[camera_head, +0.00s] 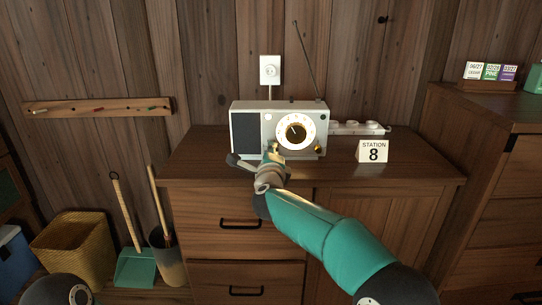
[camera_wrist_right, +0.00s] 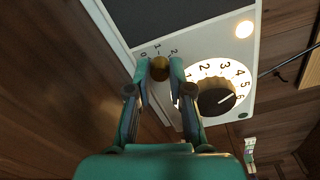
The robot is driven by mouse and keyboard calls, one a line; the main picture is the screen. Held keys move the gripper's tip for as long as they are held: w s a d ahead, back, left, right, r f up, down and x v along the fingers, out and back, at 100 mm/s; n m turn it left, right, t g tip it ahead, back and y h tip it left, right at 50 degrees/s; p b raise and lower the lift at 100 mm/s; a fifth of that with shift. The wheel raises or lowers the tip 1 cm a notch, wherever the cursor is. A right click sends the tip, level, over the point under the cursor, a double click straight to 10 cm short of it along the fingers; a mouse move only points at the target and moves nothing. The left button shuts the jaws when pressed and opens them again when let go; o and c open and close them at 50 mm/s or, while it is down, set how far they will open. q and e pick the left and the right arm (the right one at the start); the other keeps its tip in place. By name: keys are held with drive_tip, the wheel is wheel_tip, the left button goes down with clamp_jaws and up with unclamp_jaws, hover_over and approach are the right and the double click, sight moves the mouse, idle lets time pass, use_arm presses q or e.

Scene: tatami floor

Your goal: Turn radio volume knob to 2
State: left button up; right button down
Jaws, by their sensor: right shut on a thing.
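The radio (camera_head: 247,138) is a pale box with a dark speaker panel and stands on a wooden cabinet against the wall. Its small brass volume knob (camera_wrist_right: 160,66) sits below the round dial, with the marks 0, 1 and 2 around it in the right wrist view. My right gripper (camera_wrist_right: 160,70) is shut on this knob, one finger on each side. The knob's pointer is too unclear to read. In the head view my right gripper (camera_head: 274,155) is at the radio's lower front. My left gripper is not in view.
A larger dark tuning knob (camera_wrist_right: 216,96) on the lit numbered dial is close beside my right finger. Another brass knob (camera_head: 319,149) is at the radio's right. A "Station 8" card (camera_head: 373,151) stands on the cabinet top (camera_head: 420,173). An antenna (camera_head: 306,62) rises behind.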

drive_tip(key=shift+d+f, duration=0.1)
drive_tip(key=shift+f, duration=0.25)
drive_tip(key=c, duration=1)
unclamp_jaws()
drive_tip(key=shift+w, duration=0.1)
drive_tip(key=shift+c, duration=0.2)
drive_tip(key=shift+r, duration=0.15)
drive_tip(key=s, duration=1.2)
drive_tip(key=shift+r, duration=0.15)
